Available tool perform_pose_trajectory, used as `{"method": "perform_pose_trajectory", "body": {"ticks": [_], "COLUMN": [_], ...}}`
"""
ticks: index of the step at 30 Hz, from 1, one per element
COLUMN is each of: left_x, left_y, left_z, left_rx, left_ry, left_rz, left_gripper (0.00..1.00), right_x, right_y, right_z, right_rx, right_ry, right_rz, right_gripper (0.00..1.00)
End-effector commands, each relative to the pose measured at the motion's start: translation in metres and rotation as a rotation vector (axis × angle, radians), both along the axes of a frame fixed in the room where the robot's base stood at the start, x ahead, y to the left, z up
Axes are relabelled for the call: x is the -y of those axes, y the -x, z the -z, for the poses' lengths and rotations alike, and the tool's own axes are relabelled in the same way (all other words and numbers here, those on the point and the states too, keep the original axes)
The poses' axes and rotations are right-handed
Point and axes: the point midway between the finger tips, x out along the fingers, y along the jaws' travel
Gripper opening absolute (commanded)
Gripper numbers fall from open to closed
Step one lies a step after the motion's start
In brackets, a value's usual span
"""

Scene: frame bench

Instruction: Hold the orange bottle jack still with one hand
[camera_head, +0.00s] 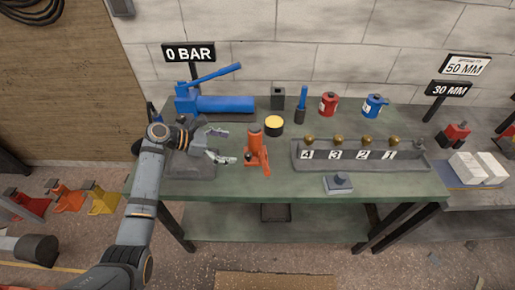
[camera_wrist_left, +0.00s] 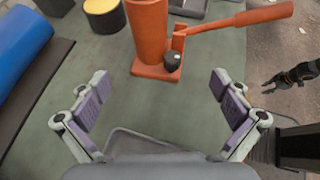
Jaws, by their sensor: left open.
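The orange bottle jack (camera_head: 255,146) stands upright on the green bench, with its orange handle pointing toward the front. In the left wrist view the jack (camera_wrist_left: 150,32) is at the top centre, with a black knob at its base. My left gripper (camera_head: 231,146) is open and empty just left of the jack. In the left wrist view its fingertips (camera_wrist_left: 160,85) are spread wide, and the jack is beyond them, not between them. A dark gripper, seemingly my right one (camera_wrist_left: 272,85), shows small at the right edge of the left wrist view; its jaws are unclear.
A blue pump (camera_head: 225,103) lies behind the gripper. A yellow-topped black cylinder (camera_head: 274,125) stands close behind the jack. A grey tray (camera_head: 410,165) with brass pieces numbered 4 to 1 is at right. A small grey block (camera_head: 338,184) sits near the front edge (camera_head: 300,202).

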Motion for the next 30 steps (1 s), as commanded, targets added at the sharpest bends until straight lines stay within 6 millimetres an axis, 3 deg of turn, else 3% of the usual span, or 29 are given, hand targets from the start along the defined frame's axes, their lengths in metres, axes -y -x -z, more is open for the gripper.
{"method": "perform_pose_trajectory", "body": {"ticks": [1, 5, 9, 10, 13, 19, 29, 30], "left_x": [0.007, 0.026, 0.045, 0.049, 0.061, 0.074, 0.075, 0.075], "left_y": [-0.002, -0.007, -0.013, -0.014, -0.018, -0.022, -0.023, -0.023], "left_z": [0.011, 0.024, 0.034, 0.026, 0.031, 0.041, 0.044, 0.044], "left_rx": [0.001, 0.004, 0.004, 0.000, -0.002, 0.000, 0.001, 0.001], "left_ry": [0.004, 0.004, 0.003, 0.004, 0.004, 0.002, 0.001, 0.001], "left_rz": [0.002, 0.002, 0.001, 0.000, 0.002, 0.001, 0.000, 0.000], "left_gripper": [1.00, 1.00, 1.00, 1.00, 1.00, 1.00, 1.00, 0.95], "right_x": [0.000, 0.000, 0.000, 0.000, 0.000, 0.001, 0.001, 0.001], "right_y": [0.003, -0.001, -0.021, -0.025, -0.030, -0.024, -0.014, -0.014], "right_z": [0.016, 0.040, 0.062, 0.048, 0.038, 0.037, 0.038, 0.038], "right_rx": [-0.004, 0.003, 0.032, 0.038, 0.047, 0.038, 0.022, 0.023], "right_ry": [0.000, 0.000, 0.000, 0.000, 0.001, 0.001, 0.001, 0.001], "right_rz": [0.000, 0.000, -0.001, -0.002, -0.002, -0.002, -0.002, -0.002], "right_gripper": [0.33, 0.33, 0.33, 0.33, 0.33, 0.33, 0.33, 0.33]}}
